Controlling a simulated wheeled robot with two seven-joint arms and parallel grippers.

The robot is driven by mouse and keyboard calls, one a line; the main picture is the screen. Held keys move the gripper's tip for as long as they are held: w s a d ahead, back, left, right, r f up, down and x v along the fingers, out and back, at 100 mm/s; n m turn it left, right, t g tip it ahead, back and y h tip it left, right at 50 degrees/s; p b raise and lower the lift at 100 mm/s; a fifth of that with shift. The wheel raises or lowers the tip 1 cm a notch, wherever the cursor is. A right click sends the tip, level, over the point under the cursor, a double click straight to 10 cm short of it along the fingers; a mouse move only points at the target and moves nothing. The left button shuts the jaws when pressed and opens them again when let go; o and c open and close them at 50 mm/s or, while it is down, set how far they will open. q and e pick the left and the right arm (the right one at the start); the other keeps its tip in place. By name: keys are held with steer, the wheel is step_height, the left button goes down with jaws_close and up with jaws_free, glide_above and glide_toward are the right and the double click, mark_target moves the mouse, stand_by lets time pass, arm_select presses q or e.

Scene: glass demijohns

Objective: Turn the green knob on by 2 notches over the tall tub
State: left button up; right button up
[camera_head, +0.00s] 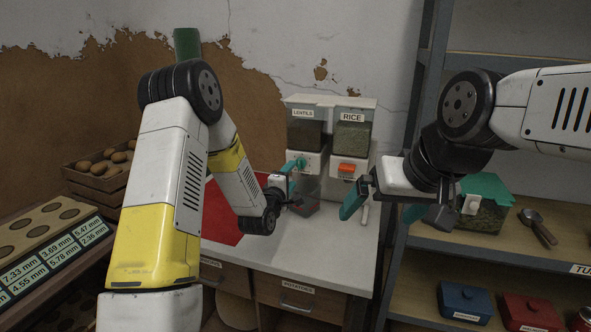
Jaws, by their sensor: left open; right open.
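The green knob (300,163) is on the front of the left dispenser, labelled LENTILS (304,134). My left gripper (295,186) is open just in front of and below this knob, and one teal finger overlaps the knob's lower left in the picture. I cannot tell whether they touch. A small dark tub (310,208) stands under the dispenser, partly hidden by my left gripper; its height is hard to judge. My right gripper (382,210) is open and empty, to the right and nearer to me.
The RICE dispenser (353,138) with an orange knob (347,168) stands beside the lentils one. The white counter (290,256) is mostly clear in front, with a red mat (219,215) at left. A shelf (480,245) at right holds a green-lidded container (484,206) and a scoop (538,226).

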mark_target(299, 166)
arm_select(q)
steer(key=x, duration=0.7)
jaws_close()
